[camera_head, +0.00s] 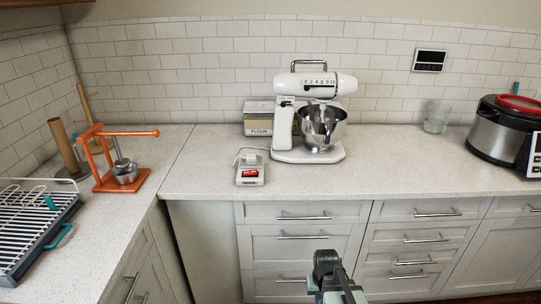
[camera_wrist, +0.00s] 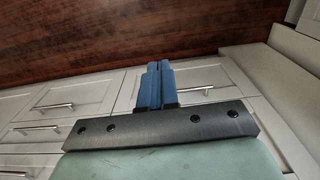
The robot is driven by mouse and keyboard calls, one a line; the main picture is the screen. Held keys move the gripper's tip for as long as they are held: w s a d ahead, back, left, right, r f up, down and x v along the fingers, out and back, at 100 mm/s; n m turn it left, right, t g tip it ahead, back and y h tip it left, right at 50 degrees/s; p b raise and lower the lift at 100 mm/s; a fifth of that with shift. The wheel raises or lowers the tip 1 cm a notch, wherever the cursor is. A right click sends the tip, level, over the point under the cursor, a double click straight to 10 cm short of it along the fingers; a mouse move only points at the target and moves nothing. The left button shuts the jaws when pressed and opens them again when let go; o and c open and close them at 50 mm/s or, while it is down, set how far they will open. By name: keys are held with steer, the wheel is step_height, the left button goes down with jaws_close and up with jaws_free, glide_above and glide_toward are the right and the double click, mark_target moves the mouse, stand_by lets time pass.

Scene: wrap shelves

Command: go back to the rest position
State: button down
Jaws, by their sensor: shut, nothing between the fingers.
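My gripper shows in the wrist view (camera_wrist: 154,68) with its two blue fingers side by side, shut and empty. Behind the fingers in that view are pale cabinet fronts and the dark wood floor. In the head view my arm's dark and pale green end (camera_head: 328,270) rises from the bottom edge, in front of the drawers and below the counter edge. The fingertips are not clear in the head view. My gripper appears apart from everything on the counter.
The counter (camera_head: 390,172) holds a white stand mixer (camera_head: 298,110), a flour box (camera_head: 258,118), a small device with a red part (camera_head: 250,174), a glass (camera_head: 436,117) and a cooker (camera_head: 500,132). An orange press (camera_head: 107,158) and dish rack (camera_head: 30,225) stand left. Drawers (camera_head: 300,240) line the front.

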steer(key=s+f+g, duration=0.3)
steer(key=s+f, duration=0.7)
steer(key=s, duration=0.5)
steer(key=s+f+g, duration=0.4)
steer(key=s+f, duration=0.6)
steer(key=s, duration=0.5)
steer(key=shift+s+d+f, duration=0.2)
steer(key=shift+d+f, duration=0.05)
steer(key=shift+f, duration=0.1)
